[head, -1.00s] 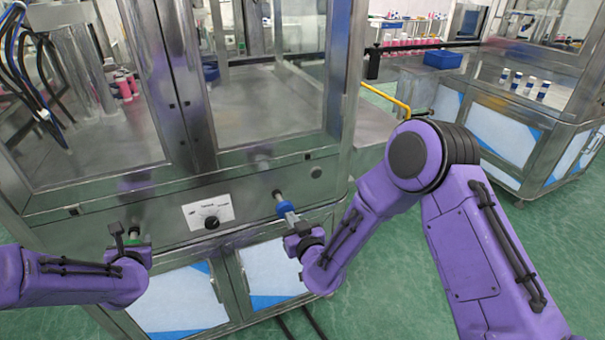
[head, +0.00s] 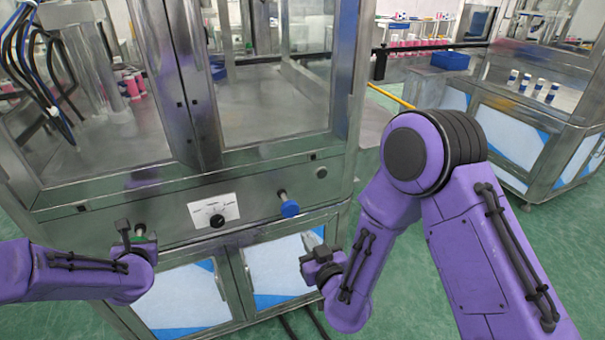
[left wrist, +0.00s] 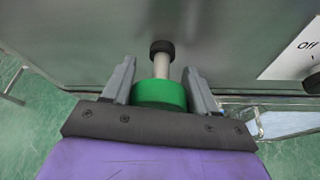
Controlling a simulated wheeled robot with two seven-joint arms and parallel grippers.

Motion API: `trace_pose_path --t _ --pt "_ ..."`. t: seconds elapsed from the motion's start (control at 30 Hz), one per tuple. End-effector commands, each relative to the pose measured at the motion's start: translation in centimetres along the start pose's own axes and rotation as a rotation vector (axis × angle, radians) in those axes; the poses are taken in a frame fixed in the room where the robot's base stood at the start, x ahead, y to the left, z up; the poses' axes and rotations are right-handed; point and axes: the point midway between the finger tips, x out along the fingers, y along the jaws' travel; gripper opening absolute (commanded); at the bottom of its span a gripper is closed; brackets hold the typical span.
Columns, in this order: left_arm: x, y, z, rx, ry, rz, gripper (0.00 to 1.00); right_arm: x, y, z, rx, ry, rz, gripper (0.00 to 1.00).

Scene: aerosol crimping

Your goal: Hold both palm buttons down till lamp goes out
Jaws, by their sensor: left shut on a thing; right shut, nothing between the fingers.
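The green palm button (left wrist: 160,95) sits on a short light stem with a black collar on the steel front panel. My left gripper (left wrist: 161,86) is shut on it, one finger at each side; in the head view the green button (head: 139,239) is mostly hidden by this gripper. The blue palm button (head: 290,209) sticks out from the panel further right, with nothing touching it. My right gripper (head: 313,241) is shut and empty, below and to the right of the blue button and apart from it. I cannot make out a lit lamp.
A white dial plate with a black knob (head: 215,212) sits between the buttons. A small round fitting (head: 321,172) is at the panel's upper right. Cabinet doors (head: 280,265) lie below. A second cabinet with several small cans (head: 526,82) stands at the right, with green floor between.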

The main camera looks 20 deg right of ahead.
Motion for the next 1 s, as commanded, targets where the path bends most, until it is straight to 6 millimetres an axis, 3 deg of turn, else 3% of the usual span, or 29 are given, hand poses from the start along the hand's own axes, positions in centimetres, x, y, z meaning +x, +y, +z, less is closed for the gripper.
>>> trace_pose_path --t 0.1,0.13,0.2,0.23,0.57,0.67,1.0 --pt "0.1 0.2 0.1 -0.001 -0.003 0.004 0.28 0.0 0.0 0.0 0.000 0.000 0.000 0.00" --pt "0.1 0.2 0.1 -0.001 -0.003 0.004 0.61 0.0 0.0 0.0 0.000 0.000 0.000 0.00" --pt "0.1 0.2 0.1 -0.001 -0.002 0.004 0.84 0.1 0.0 0.0 0.000 0.000 0.000 0.00" --pt "0.1 0.2 0.1 -0.001 -0.002 0.004 0.88 0.1 0.0 0.0 0.000 0.000 0.000 0.00" --pt "-0.5 0.0 0.0 0.000 0.001 0.000 0.88 0.0 0.0 0.0 0.000 0.000 0.001 0.00" --pt "-2.1 0.0 0.0 -0.002 0.002 -0.001 0.88 0.0 0.1 0.0 0.000 0.000 0.001 0.00" --pt "-10.2 0.1 0.0 -0.002 0.000 0.000 0.88 0.1 0.0 0.0 0.000 0.000 0.000 0.00"
